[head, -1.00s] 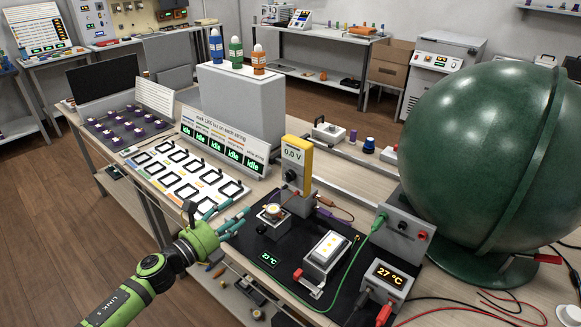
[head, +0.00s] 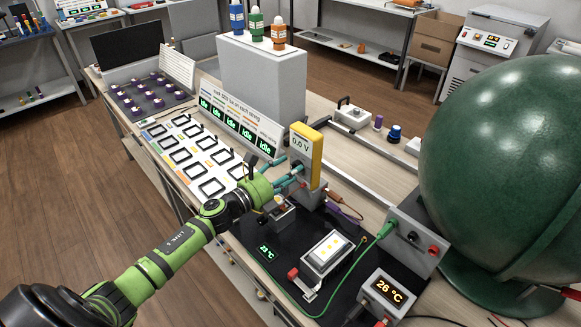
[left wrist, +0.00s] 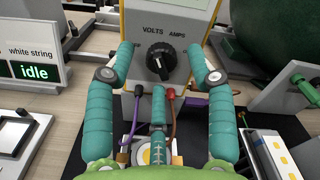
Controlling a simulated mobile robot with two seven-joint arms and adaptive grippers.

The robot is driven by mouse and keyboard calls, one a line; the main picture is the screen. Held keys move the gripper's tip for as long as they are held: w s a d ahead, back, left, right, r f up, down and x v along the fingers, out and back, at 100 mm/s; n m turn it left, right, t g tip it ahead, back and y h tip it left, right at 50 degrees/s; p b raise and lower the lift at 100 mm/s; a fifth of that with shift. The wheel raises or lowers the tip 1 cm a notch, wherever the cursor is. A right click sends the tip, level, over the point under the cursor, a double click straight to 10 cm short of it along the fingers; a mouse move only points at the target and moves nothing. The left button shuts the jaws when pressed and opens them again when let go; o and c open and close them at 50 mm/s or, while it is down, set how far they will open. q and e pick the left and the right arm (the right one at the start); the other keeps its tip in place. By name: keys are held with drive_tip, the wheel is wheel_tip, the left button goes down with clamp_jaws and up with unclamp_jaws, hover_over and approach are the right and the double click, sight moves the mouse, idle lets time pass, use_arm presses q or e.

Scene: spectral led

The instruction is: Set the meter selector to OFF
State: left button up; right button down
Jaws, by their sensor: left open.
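The meter (head: 306,157) is a yellow-framed box with a grey face, standing upright on a grey block; its display reads 0.0 V in the head view. Its black selector knob (left wrist: 160,60) shows in the left wrist view, below the labels VOLTS and AMPS. My left gripper (head: 290,172) is in front of the meter face. In the left wrist view its teal fingers (left wrist: 165,62) are spread open, one on each side of the knob and apart from it. My right gripper is in neither view.
Below the meter, a black mat (head: 262,238) carries a small lamp fixture (head: 279,212) and a white LED panel (head: 326,252). A temperature box (head: 386,292) reads 26 °C. A big green sphere (head: 500,160) fills the right. Purple and brown leads (left wrist: 184,118) hang below the knob.

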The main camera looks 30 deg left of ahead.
use_arm(q)
drive_tip(key=shift+w+d, duration=0.2)
drive_tip(key=shift+w, duration=0.2)
drive_tip(key=shift+c, duration=0.4)
clamp_jaws()
drive_tip(key=shift+w+r+n, duration=0.1)
drive_tip(key=shift+n, duration=0.2)
drive_tip(key=n+p, duration=0.1)
drive_tip(key=n, duration=0.3)
drive_tip(key=n+p, duration=0.1)
drive_tip(key=n, duration=0.4)
drive_tip(key=shift+a+r, duration=0.1)
drive_tip(key=shift+a, duration=0.1)
drive_tip(key=shift+n, duration=0.3)
